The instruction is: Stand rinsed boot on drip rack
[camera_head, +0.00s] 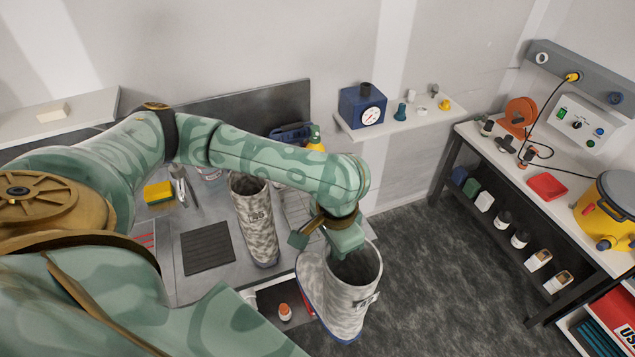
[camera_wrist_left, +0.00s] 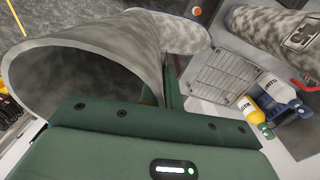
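A grey mottled boot (camera_head: 352,292) with a blue sole hangs from my left gripper (camera_head: 341,246), in front of the bench. The gripper is shut on the wall at the boot's open top. In the left wrist view this boot (camera_wrist_left: 80,75) fills the left side, its opening facing the camera. A slotted grey drip rack (camera_head: 296,208) lies on the bench, partly hidden by my arm; it shows bare in the left wrist view (camera_wrist_left: 222,75). A second mottled boot (camera_head: 256,222) is on the bench left of the rack. My right gripper is not in view.
A dark ribbed mat (camera_head: 207,249), a yellow sponge (camera_head: 158,193) and a brush lie on the bench. An orange-capped bottle (camera_head: 285,312) sits below. Open floor (camera_head: 430,270) lies to the right.

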